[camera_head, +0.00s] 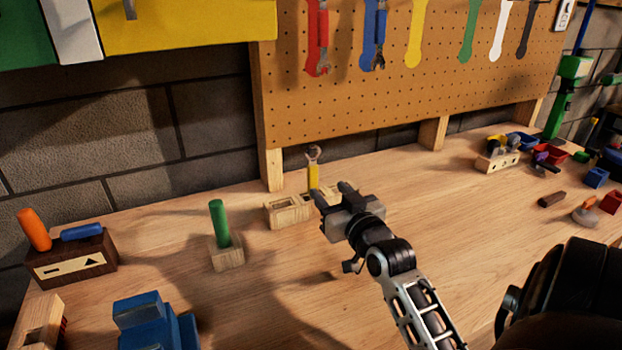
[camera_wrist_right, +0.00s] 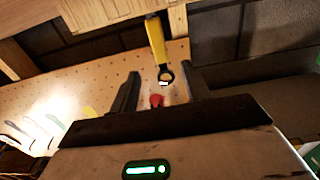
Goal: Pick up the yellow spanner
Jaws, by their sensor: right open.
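The yellow spanner (camera_head: 313,172) stands upright in a light wooden block (camera_head: 284,215) on the workbench, below the pegboard. Its grey ring-shaped head is at the top. My right gripper (camera_head: 332,192) is open, close to the spanner in the head view, with its fingers pointing toward the back of the bench. In the right wrist view the spanner (camera_wrist_right: 156,40) appears upside down, its dark head between the two spread fingertips (camera_wrist_right: 164,80). No contact shows, and the exact gap is hard to judge. My left gripper is in no view.
A green-handled peg (camera_head: 219,224) in a block, a dark block with an orange handle (camera_head: 34,230) and a blue vise-like object (camera_head: 150,322) stand left. The pegboard (camera_head: 350,110) rises behind. Small parts lie far right. The bench's middle right is mostly clear.

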